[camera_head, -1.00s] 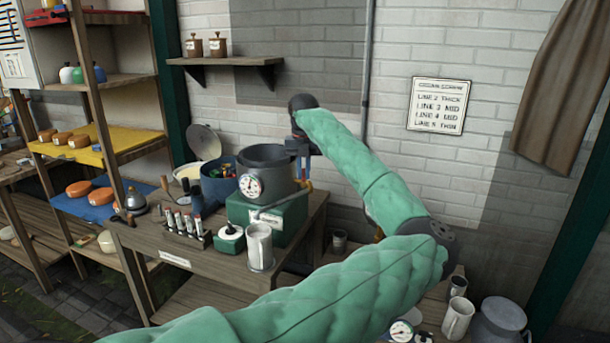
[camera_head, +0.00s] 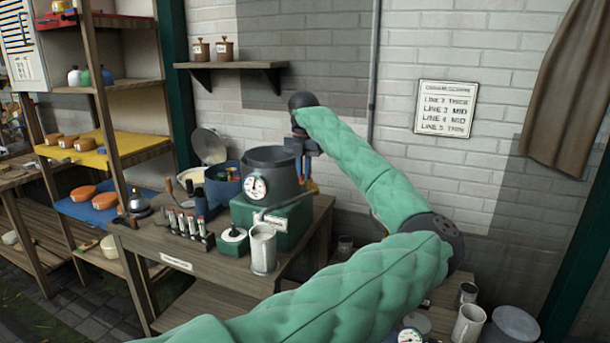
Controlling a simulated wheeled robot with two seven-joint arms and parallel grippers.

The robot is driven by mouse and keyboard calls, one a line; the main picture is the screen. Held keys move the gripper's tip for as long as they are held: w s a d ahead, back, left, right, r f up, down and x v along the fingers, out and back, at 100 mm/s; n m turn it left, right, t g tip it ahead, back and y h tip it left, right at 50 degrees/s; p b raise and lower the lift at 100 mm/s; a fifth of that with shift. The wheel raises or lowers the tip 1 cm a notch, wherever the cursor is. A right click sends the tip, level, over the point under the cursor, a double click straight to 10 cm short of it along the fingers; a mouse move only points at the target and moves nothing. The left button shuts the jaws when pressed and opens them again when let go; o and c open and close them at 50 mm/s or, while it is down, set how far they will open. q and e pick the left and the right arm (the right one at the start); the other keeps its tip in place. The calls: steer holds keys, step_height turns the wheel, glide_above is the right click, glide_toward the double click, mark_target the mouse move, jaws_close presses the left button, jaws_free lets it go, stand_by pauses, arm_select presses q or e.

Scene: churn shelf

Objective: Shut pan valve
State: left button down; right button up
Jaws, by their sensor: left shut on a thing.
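The grey metal pan (camera_head: 270,170) with a round white dial (camera_head: 256,187) sits on a green box (camera_head: 282,222) on the wooden bench. My left gripper (camera_head: 306,164) points down at the pan's right side, just beyond its rim. Its jaws are shut on the pan valve (camera_head: 312,186), a small orange-yellow part low at the pan's side. The valve is mostly hidden by the gripper and the pan, so its handle angle cannot be told. My right gripper is out of view.
On the bench (camera_head: 145,245) are a blue pot (camera_head: 222,187), a rack of small bottles (camera_head: 188,227) and a metal mug (camera_head: 263,248). A wooden shelf unit stands at left. A wall notice (camera_head: 446,108) hangs at right. Jugs and a can (camera_head: 512,325) stand low at right.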

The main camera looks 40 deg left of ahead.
arm_select(q)
steer(key=shift+r, duration=0.15)
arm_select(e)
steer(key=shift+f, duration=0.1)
arm_select(q)
steer(key=c, duration=1.5)
jaws_free()
